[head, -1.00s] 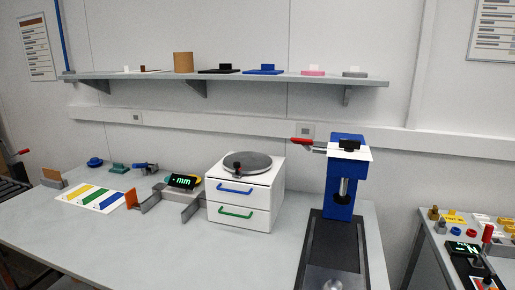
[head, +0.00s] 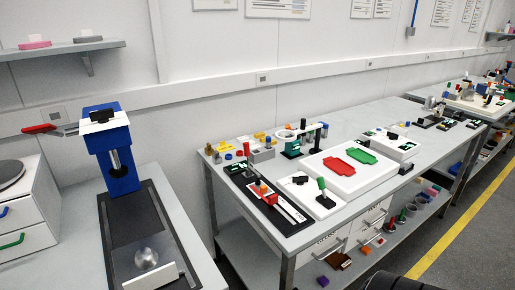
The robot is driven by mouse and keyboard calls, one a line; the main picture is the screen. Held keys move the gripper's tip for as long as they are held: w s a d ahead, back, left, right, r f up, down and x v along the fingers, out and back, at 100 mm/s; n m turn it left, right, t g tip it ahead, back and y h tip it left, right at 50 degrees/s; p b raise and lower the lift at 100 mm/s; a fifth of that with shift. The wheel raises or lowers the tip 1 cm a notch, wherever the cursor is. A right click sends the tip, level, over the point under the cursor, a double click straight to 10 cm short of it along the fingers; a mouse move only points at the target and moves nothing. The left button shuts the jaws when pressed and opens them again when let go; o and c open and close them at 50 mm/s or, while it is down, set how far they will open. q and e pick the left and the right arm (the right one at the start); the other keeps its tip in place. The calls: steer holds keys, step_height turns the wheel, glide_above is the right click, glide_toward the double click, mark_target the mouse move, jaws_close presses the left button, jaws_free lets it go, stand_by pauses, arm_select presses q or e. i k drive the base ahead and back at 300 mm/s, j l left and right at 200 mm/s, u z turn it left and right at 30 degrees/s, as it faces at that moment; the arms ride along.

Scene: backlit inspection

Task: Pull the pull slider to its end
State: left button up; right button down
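I cannot tell for sure which thing is the pull slider. A long black base with a pale rail and a small red and orange block (head: 263,190) lies at the front left of the right-hand bench and may be it. Beside it, a white plate (head: 316,201) carries a black part and a green-topped upright handle. Neither of my grippers shows in the head view.
The bench (head: 219,178) also holds a white panel with red and green trays (head: 340,187) and several small devices. A blue press (head: 119,165) stands on the left table. A gap separates the tables. Open floor (head: 463,262) lies at right.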

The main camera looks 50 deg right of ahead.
mark_target(274, 198)
steer(key=z, duration=1.65)
